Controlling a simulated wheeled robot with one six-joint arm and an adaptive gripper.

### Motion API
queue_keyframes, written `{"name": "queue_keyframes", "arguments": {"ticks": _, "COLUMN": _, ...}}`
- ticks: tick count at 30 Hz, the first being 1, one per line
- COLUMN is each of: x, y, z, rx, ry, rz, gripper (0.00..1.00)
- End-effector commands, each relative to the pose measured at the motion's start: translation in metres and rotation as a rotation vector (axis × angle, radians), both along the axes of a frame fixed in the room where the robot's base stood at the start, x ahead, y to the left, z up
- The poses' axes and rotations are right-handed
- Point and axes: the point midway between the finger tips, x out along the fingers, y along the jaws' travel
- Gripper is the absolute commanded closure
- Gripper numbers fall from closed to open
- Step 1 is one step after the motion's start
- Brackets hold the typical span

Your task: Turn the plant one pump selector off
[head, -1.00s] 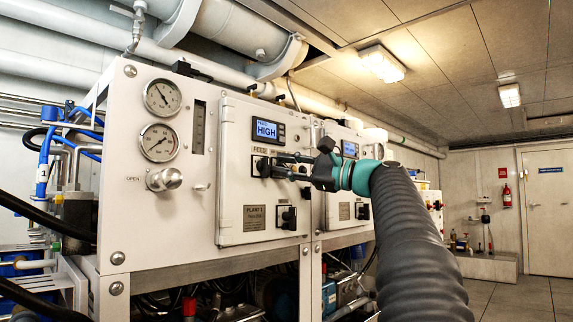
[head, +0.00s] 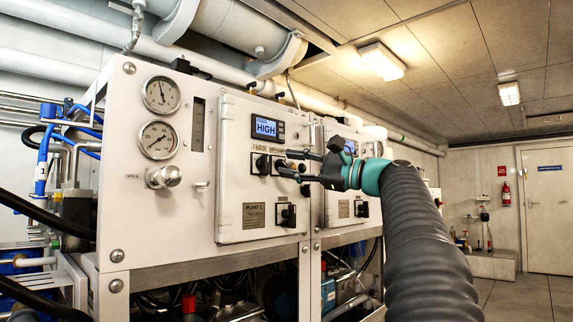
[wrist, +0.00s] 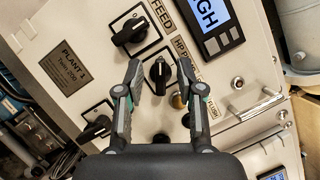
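The HP pump selector (wrist: 160,74) is a black knob on a square plate, below its partly hidden label in the wrist view. It also shows on the plant 1 panel in the head view (head: 278,165). Its handle lies nearly upright in the wrist view. My gripper (wrist: 160,82) is open, with one fingertip on each side of this knob in the picture; I cannot tell whether they touch it. In the head view my gripper (head: 287,164) is in front of the panel. The FEED selector (wrist: 131,31) is beside it, its handle slanted.
A third black knob (wrist: 97,122) is lower on the panel. A lit display (head: 266,128) reads HIGH above the selectors. The PLANT 1 plate (head: 253,215), gauges (head: 161,95) and a silver knob (head: 164,177) are nearby. Brass and black fittings lie close to the right finger in the wrist view.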

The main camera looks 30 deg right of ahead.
Motion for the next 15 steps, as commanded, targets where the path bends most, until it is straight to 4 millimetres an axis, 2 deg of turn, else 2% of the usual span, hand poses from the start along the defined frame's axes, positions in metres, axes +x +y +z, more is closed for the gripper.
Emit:
{"name": "queue_keyframes", "arguments": {"ticks": 9, "x": -0.048, "y": -0.042, "z": -0.012, "rx": 0.001, "ry": 0.000, "rz": -0.005, "gripper": 0.62}}
{"name": "queue_keyframes", "arguments": {"ticks": 15, "x": -0.068, "y": -0.058, "z": -0.017, "rx": 0.000, "ry": 0.001, "rz": -0.003, "gripper": 0.62}}
